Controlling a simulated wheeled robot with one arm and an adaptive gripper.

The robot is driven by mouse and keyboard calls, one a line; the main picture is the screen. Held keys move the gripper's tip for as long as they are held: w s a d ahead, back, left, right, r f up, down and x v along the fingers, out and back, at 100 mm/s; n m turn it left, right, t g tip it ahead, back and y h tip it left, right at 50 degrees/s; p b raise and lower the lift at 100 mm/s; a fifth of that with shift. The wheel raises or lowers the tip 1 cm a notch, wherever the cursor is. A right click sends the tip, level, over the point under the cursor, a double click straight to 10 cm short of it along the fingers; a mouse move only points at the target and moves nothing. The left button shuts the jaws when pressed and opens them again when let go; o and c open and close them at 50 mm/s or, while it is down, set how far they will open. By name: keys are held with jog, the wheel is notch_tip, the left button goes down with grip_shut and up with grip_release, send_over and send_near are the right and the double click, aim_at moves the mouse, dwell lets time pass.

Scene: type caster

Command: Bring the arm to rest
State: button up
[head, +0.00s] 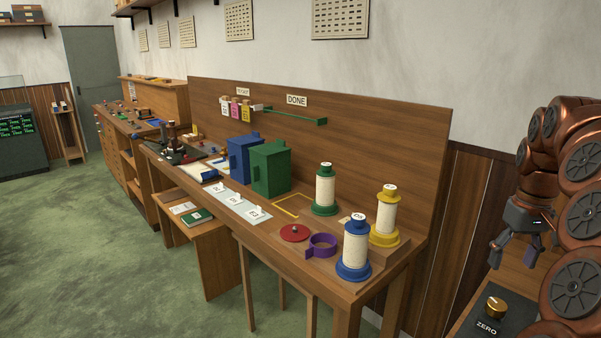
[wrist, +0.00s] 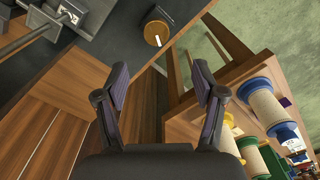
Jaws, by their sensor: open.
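My arm is folded up at the right edge of the head view. My gripper (head: 516,253) hangs from it, fingers pointing down, to the right of the long wooden workbench (head: 333,287) and apart from it. In the wrist view my gripper (wrist: 160,82) shows two dark fingers spread apart with nothing between them. Beyond the fingertips lies a brass knob (wrist: 157,33) on a dark panel, which also shows in the head view as the knob (head: 495,306) above the word ZERO.
The workbench carries a blue spool (head: 354,250), a yellow spool (head: 386,216), a green spool (head: 325,190), a purple ring (head: 322,246), a red disc (head: 295,233), a green cabinet (head: 271,169) and a blue cabinet (head: 240,160). The green floor (head: 110,240) at left is clear.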

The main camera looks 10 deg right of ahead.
jog(key=s+a+n+p, duration=0.1)
jog(key=s+a+n, duration=0.15)
jog(key=a, duration=0.85)
jog(key=s+a+n+p, duration=0.1)
jog(key=s+a, duration=0.3)
jog(key=a, duration=0.8)
jog(key=s+a+f+g+p, duration=0.1)
jog(key=s+a+f, duration=0.3)
jog(key=s, duration=0.4)
jog(key=s+a+f+m+p, duration=0.1)
jog(key=s+a+f, duration=0.3)
jog(key=s, duration=0.5)
jog(key=shift+s+a+g, duration=0.15)
jog(key=shift+a+g, duration=0.25)
jog(key=shift+m, duration=0.25)
jog(key=shift+c, duration=0.2)
